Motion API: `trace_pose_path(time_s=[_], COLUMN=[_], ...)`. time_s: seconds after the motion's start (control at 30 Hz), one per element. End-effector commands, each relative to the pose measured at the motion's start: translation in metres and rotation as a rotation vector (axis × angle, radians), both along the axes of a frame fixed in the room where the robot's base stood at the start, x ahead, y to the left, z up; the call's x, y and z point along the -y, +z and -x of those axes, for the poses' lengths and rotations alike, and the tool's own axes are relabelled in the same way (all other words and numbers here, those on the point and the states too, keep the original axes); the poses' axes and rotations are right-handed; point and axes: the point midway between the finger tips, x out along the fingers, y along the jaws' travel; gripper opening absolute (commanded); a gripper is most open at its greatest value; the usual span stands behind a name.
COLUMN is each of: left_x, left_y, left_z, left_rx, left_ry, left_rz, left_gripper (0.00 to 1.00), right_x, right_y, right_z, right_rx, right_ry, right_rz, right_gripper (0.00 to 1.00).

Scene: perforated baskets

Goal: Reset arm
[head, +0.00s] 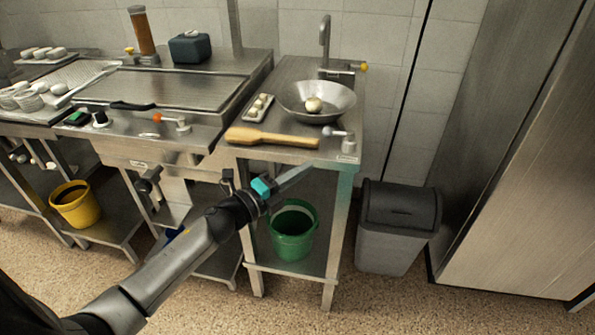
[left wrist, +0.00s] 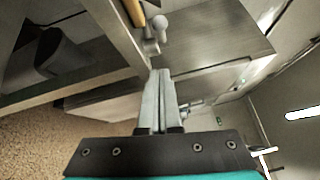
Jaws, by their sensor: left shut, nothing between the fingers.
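My left arm reaches in from the lower left in the head view. My left gripper (head: 294,179) is shut and empty, its fingers pointing right and slightly up. In the picture it lies just below the front edge of the steel sink table (head: 343,171). In the left wrist view the two grey fingers of the left gripper (left wrist: 163,75) lie together with nothing between them. My right gripper is not in view.
A wooden bat (head: 272,138) lies along the table's front edge. A steel bowl (head: 335,111) with a round pale item stands behind it. A green bucket (head: 292,230) is on the lower shelf. A grey bin (head: 395,235) stands right of the table, before a steel cabinet (head: 520,190).

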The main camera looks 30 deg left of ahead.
Motion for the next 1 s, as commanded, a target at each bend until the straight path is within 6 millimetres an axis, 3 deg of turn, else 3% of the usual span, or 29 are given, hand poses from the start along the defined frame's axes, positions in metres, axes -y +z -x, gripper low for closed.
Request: trace_pose_path(time_s=[0.33,0.47,0.57,0.63,0.77,0.87,1.0], left_x=[-0.005,-0.013,-0.025,-0.034,-0.043,-0.043,-0.033], left_y=[-0.001,-0.028,-0.080,-0.128,-0.220,-0.284,-0.361], left_z=[0.010,0.012,0.020,0.033,0.075,0.118,0.193], left_rx=[-0.002,-0.072,-0.205,-0.324,-0.549,-0.709,-0.918], left_ry=[0.000,0.044,0.129,0.214,0.392,0.534,0.746], left_rz=[0.003,0.072,0.203,0.320,0.531,0.670,0.838], left_gripper=[0.00,0.00,0.00,0.00,0.00,0.00,0.00], right_x=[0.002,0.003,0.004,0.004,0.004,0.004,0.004], right_y=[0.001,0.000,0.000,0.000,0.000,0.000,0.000], right_z=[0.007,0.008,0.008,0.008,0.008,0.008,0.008], right_rx=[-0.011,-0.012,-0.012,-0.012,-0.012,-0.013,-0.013], right_ry=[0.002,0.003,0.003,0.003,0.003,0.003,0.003], right_rz=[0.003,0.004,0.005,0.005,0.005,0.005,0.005], right_gripper=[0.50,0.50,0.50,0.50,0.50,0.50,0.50])
